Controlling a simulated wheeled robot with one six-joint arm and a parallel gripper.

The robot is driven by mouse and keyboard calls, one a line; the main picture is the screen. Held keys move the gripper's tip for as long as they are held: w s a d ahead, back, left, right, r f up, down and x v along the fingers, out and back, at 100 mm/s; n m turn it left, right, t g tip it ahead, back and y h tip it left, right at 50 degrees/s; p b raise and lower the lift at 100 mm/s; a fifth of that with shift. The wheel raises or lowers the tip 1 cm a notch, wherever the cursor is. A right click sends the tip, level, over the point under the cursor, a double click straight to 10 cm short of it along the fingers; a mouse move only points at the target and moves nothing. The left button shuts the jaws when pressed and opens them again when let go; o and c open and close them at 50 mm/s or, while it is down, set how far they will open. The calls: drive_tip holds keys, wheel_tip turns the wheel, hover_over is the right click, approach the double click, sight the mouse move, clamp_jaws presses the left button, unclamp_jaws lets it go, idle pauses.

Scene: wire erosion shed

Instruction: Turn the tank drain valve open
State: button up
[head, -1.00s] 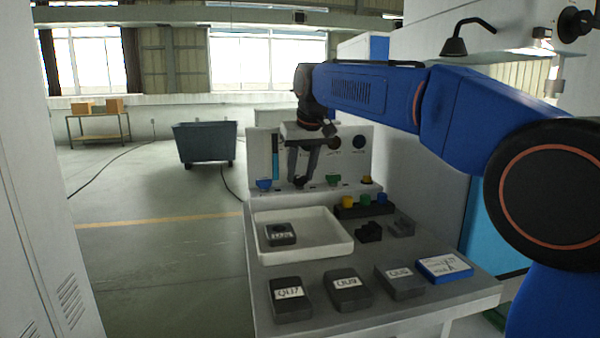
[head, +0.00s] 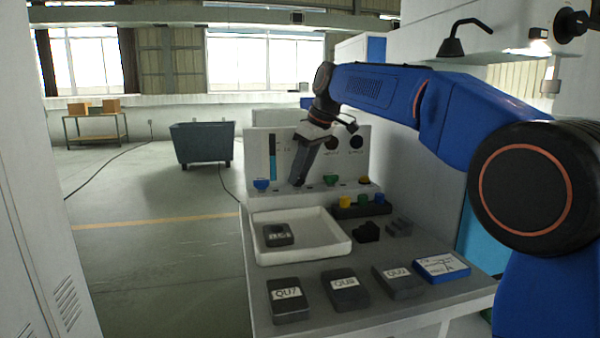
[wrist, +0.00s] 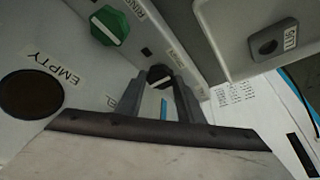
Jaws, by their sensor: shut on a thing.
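A black knob with a pale stripe (wrist: 159,75) sits on the tank panel in the wrist view. Its label is too small or covered to read, so I cannot confirm it as the drain valve. My gripper (wrist: 164,88) is shut on this knob, one finger on each side. In the head view my gripper (head: 300,180) reaches down to the ledge of the white panel (head: 258,150) and hides the knob. A green knob (head: 331,180) stands to its right, also seen in the wrist view (wrist: 109,26). A blue knob (head: 261,184) stands to its left.
A white tray (head: 258,256) holding a dark block stands in front of the panel. Labelled dark blocks (head: 289,299) line the bench's front. A button box (head: 345,211) stands right of the tray. Open floor lies left.

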idle(0.4)
drive_tip(key=o, duration=0.8)
drive_tip(key=v, duration=1.7)
drive_tip(key=shift+d+r, duration=0.1)
drive_tip(key=shift+r, duration=0.05)
